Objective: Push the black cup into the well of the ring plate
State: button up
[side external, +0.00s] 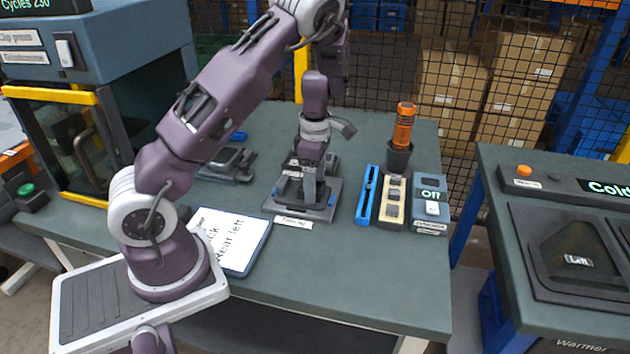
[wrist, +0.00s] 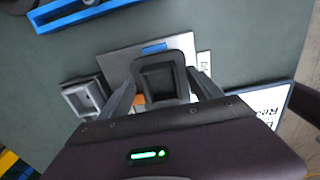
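A dark, square-mouthed block (wrist: 165,82), which looks like the black cup, sits between my fingertips in the wrist view. Under or beside it is a grey plate (wrist: 120,62) with a blue tab, probably the ring plate; its well is not clearly visible. In the side view this plate (side external: 327,209) lies mid-table, with my gripper (side external: 308,192) pointing straight down over it. My fingers (wrist: 161,84) are apart, one on each side of the block. I cannot tell whether they touch it. In the side view the block is hidden by my fingers or too small to make out.
A black holder (side external: 399,157) with an orange-handled tool (side external: 404,125) stands at the back right. A blue rail (side external: 367,196) and a switch box (side external: 430,205) lie right of the plate. A labelled sheet (side external: 232,240) lies front left. The table's front right is clear.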

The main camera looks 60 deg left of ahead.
jog(key=shift+r, duration=0.1)
notch_tip(320, 180, up, 7)
dwell(0.3)
